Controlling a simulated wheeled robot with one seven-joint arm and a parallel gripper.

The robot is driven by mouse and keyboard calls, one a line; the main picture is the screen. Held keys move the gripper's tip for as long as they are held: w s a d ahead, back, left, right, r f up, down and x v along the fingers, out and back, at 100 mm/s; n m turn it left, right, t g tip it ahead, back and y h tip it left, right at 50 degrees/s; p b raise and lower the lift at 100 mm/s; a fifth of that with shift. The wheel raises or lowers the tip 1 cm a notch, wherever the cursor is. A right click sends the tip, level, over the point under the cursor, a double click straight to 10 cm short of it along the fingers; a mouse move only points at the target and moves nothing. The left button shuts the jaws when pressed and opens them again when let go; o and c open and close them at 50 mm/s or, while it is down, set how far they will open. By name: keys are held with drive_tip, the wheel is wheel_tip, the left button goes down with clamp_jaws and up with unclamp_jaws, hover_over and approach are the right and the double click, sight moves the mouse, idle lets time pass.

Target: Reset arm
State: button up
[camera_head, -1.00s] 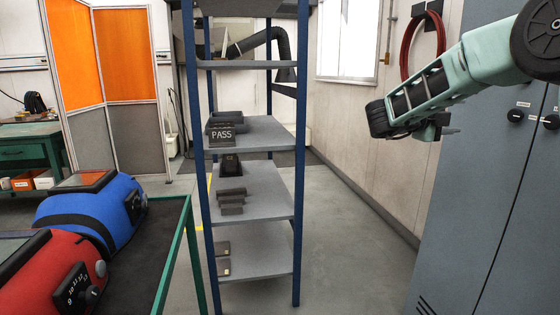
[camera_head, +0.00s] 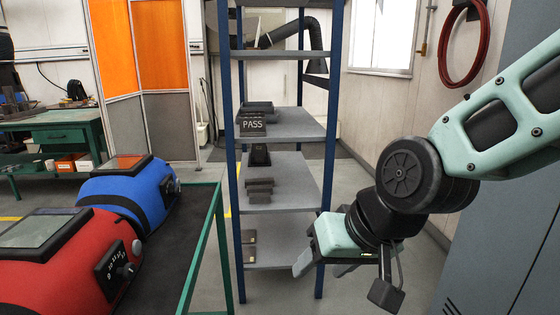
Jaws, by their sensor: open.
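My arm reaches in from the right edge and bends down at a dark round joint. My gripper (camera_head: 345,277) hangs at the lower right, in front of the right post of the shelf rack (camera_head: 238,190).
Red (camera_head: 60,262) and blue (camera_head: 135,190) welding helmets lie on a dark table (camera_head: 165,255) at the left. The rack holds a PASS sign (camera_head: 252,125) and small dark boxes (camera_head: 260,188). A grey cabinet (camera_head: 515,230) stands right. A red hose (camera_head: 488,45) hangs on the wall.

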drive_tip(key=s+d+f+n+g+h, duration=0.2)
drive_tip(key=s+d+n, duration=0.15)
drive_tip(key=s, duration=0.35)
drive_tip(key=s+d+f+n+g+h, duration=0.2)
drive_tip(key=s+d, duration=0.2)
drive_tip(key=s, duration=0.3)
wheel_tip(320, 180, up, 15)
drive_tip(key=p, duration=1.5)
drive_tip(key=shift+r+p, duration=0.2)
drive_tip(key=shift+p, duration=0.2)
drive_tip(key=shift+m, duration=0.25)
